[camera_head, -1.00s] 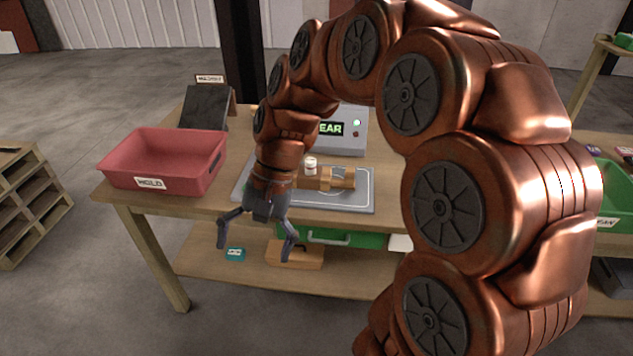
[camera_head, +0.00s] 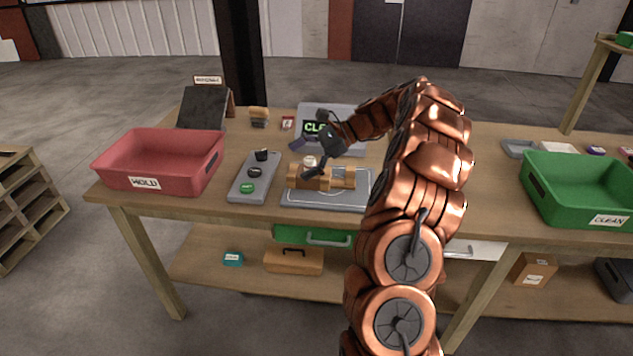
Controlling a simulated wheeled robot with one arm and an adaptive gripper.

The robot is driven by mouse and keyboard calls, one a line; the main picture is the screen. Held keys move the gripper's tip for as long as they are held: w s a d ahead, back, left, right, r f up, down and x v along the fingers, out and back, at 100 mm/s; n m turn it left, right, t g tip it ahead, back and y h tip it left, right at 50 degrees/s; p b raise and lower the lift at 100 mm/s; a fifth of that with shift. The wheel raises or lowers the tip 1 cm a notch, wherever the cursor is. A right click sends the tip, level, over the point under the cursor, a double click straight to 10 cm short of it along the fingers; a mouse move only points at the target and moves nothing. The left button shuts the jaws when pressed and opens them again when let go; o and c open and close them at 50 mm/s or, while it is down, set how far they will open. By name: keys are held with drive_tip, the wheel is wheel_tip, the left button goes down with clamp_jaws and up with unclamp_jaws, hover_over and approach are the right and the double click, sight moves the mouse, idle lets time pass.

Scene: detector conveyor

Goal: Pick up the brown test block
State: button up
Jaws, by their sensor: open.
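A brown wooden piece (camera_head: 338,180) with a round white-topped part lies on the grey outlined pad (camera_head: 328,201) at mid-table. A smaller tan-brown block-like item (camera_head: 259,113) stands at the back left of the table. I cannot tell for sure which one is the brown test block. My gripper (camera_head: 306,158) is open, its fingers pointing left. In the picture it overlaps the wooden piece, with one finger across its front; whether they touch is unclear. Nothing shows between the fingers.
A red HOLD bin (camera_head: 160,183) stands at the left and a green CLEAN bin (camera_head: 570,207) at the right. A grey button panel (camera_head: 243,190) lies left of the pad. A grey display box (camera_head: 350,118) stands behind. A brown case (camera_head: 293,262) sits on the lower shelf.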

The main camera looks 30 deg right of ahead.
drive_tip(key=d+f+m+t+b, duration=0.1)
drive_tip(key=d+f+m+t, duration=0.4)
drive_tip(key=d, duration=0.6)
drive_tip(key=m+h, duration=0.1)
drive_tip(key=m, duration=0.1)
approach(335, 181)
drive_tip(key=shift+w+a+r+g+b, duration=0.2)
drive_tip(key=shift+w+a+r, duration=0.1)
drive_tip(key=shift+a+r, duration=0.3)
drive_tip(key=shift+w+a+r+g+b, duration=0.1)
drive_tip(key=shift+w+a+r+b, duration=0.15)
drive_tip(key=shift+a+r, duration=0.3)
drive_tip(key=shift+w+p+x, duration=0.25)
drive_tip(key=shift+p+x, duration=1)
drive_tip(key=shift+x, duration=2.1)
drive_tip(key=shift+w+a+f, duration=0.1)
drive_tip(key=shift+w+f, duration=0.05)
drive_tip(key=shift+w, duration=0.15)
drive_tip(key=shift+c, duration=0.3)
drive_tip(key=c, duration=1.4)
